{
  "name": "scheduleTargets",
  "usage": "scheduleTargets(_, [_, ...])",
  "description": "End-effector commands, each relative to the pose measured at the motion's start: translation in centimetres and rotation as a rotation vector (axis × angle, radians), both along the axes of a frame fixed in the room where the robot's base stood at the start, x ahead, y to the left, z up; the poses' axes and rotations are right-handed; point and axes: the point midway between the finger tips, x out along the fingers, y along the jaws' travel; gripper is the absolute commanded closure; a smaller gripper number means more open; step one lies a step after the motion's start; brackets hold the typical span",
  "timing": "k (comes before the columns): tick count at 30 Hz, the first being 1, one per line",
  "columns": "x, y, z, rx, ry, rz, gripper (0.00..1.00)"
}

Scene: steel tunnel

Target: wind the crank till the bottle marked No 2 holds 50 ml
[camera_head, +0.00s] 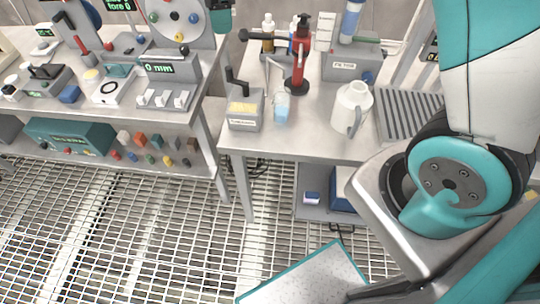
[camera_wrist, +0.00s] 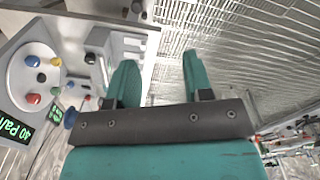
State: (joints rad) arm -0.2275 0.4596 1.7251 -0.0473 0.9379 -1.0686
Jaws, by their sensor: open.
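My gripper (camera_wrist: 158,62) shows in the wrist view as two teal fingers, apart with nothing between them. I cannot make out a No 2 mark in either view. Small bottles, one amber (camera_head: 268,34), stand at the back of the right-hand bench in the head view. A red upright piece (camera_head: 299,62) with a black top stands just in front of them, with a black handle beside it to the left. A grey box (camera_head: 243,111) with a black lever stands at that bench's front left. I cannot tell which part is the crank. No liquid level is readable.
A white jug (camera_head: 350,107), a clear vessel with blue contents (camera_head: 282,104) and a filter box (camera_head: 351,66) share the right bench (camera_head: 300,142). The left bench holds a round panel with coloured knobs (camera_head: 174,17) and a 0 mm display (camera_head: 160,68). Grated floor (camera_head: 120,225) lies open in front.

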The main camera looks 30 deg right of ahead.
Motion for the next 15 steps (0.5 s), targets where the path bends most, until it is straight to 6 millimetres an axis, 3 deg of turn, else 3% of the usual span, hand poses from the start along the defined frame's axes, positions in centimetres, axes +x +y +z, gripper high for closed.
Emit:
scheduleTargets(1, [-0.8, 0.2, -1.4, 0.009, -0.004, -0.019, 0.54])
scheduleTargets(15, [-8.5, 1.4, -6.8, 0.105, 0.003, -0.226, 0.54])
